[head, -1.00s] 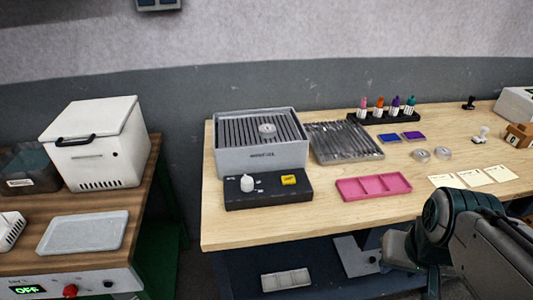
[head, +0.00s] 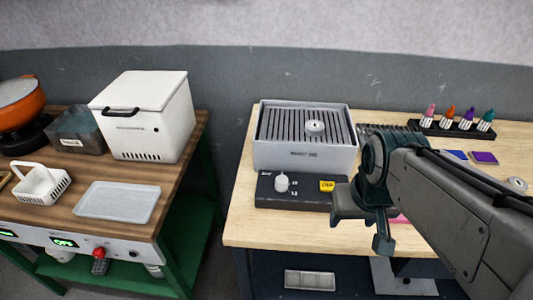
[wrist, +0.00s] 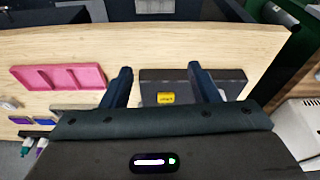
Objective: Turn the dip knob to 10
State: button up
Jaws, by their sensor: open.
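A white knob (head: 281,182) stands on the left part of a dark control box (head: 262,198) at the front of the wooden bench; this looks like the dip knob. Small marks beside it are too small to read. A yellow button (head: 327,185) sits on the right of the same box. My gripper (head: 360,222) is beside the box's right end in the head view. In the wrist view my gripper (wrist: 157,82) has its two fingers apart, with the box (wrist: 232,76) and the yellow button (wrist: 166,98) showing between and beyond them. Nothing is between the fingertips.
A grey slatted machine (head: 305,155) stands right behind the box. A pink tray (wrist: 60,77) lies beside it. Bottles in a black rack (head: 457,128) stand at the back right. A second bench with a white lidded box (head: 150,120) is at left, across a gap.

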jog(key=w+a+r+n+g+p, duration=0.25)
jog(key=w+a+r+n, duration=0.25)
jog(key=w, duration=0.5)
jog(key=n+p, duration=0.3)
jog(key=n, duration=0.2)
send_near(283, 179)
jog(key=shift+g, duration=0.35)
notch_tip(283, 179, down, 9)
jog(key=shift+w+f+p, duration=0.1)
jog(key=shift+p, duration=0.7)
jog(key=c, duration=1)
